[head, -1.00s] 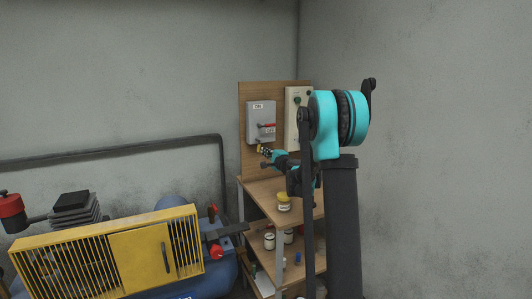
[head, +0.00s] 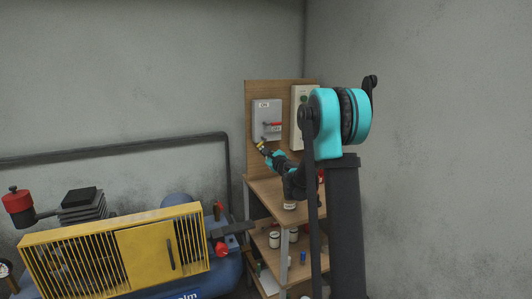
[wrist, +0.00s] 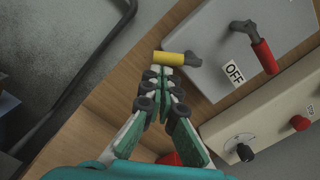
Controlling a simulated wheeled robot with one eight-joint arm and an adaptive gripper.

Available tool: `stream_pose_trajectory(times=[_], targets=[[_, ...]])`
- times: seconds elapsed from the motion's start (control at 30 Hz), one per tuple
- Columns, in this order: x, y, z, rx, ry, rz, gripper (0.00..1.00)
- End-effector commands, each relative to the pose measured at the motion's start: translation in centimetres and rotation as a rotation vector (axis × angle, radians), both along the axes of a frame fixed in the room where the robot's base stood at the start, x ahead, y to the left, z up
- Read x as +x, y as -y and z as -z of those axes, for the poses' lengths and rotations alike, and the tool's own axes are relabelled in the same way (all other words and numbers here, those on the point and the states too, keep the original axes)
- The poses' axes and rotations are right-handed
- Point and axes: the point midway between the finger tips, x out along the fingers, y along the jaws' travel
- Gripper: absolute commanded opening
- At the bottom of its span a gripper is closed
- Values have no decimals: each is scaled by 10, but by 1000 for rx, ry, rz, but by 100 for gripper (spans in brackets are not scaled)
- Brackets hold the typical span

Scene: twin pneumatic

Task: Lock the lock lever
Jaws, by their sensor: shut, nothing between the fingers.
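A grey switch box (head: 266,112) is fixed to a wooden board. It has a red-handled lever (head: 275,125), which the wrist view shows beside an OFF label (wrist: 234,73). A smaller lever with a yellow handle (wrist: 175,59) sits at the box's edge in the wrist view. Which one is the lock lever is not marked. My gripper (wrist: 161,74) is shut and empty, its tips close against the yellow handle; I cannot tell if they touch. In the head view my gripper (head: 266,151) is below the box, and the yellow handle (head: 260,146) is small there.
A pale control panel (head: 299,108) with knobs is right of the box. A wooden shelf (head: 262,188) with jars stands below. A yellow-and-blue compressor (head: 110,250) is at the lower left. Bare wall lies left of the board.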

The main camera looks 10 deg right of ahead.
Motion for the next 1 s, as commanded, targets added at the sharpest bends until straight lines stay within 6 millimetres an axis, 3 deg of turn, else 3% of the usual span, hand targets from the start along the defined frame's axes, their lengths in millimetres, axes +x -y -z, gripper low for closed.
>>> stream_pose_trajectory(times=[1.0], targets=[[-1, -3, 2, -8, 2, -1, 0]])
